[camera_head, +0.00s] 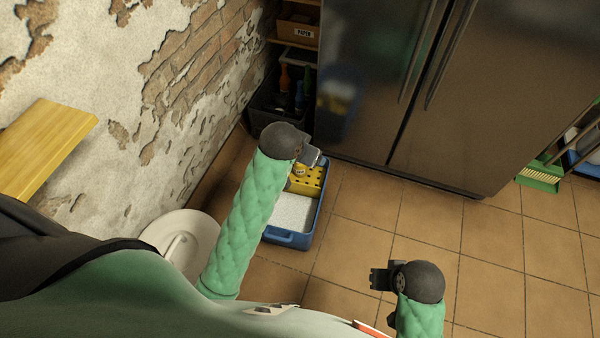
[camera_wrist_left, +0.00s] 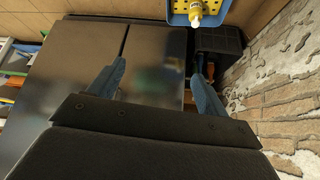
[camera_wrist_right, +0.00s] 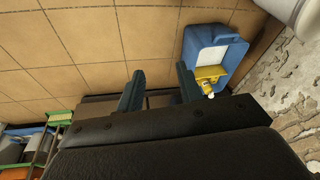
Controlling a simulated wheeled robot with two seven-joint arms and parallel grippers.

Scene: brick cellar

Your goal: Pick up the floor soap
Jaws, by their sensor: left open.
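The floor soap looks to be a small yellow bottle with a white cap (camera_wrist_left: 196,12), at the top of the left wrist view. It stands at the yellow perforated tray of a blue bucket (camera_head: 284,238), and is partly hidden by my left gripper (camera_head: 312,157) in the head view. My left gripper is open and empty, above the far end of the bucket; its fingers (camera_wrist_left: 158,65) are spread in the left wrist view. My right gripper (camera_head: 378,279) is open and empty over the tiles, right of the bucket; its fingers (camera_wrist_right: 158,72) stand apart.
A dark metal cabinet or fridge (camera_head: 430,95) stands behind the bucket. A dark crate with bottles (camera_head: 262,113) and shelves stand beside it. A peeling wall (camera_head: 130,105) is on the left. A green broom (camera_head: 541,176) is at the right. Tiled floor (camera_head: 430,220) is clear between.

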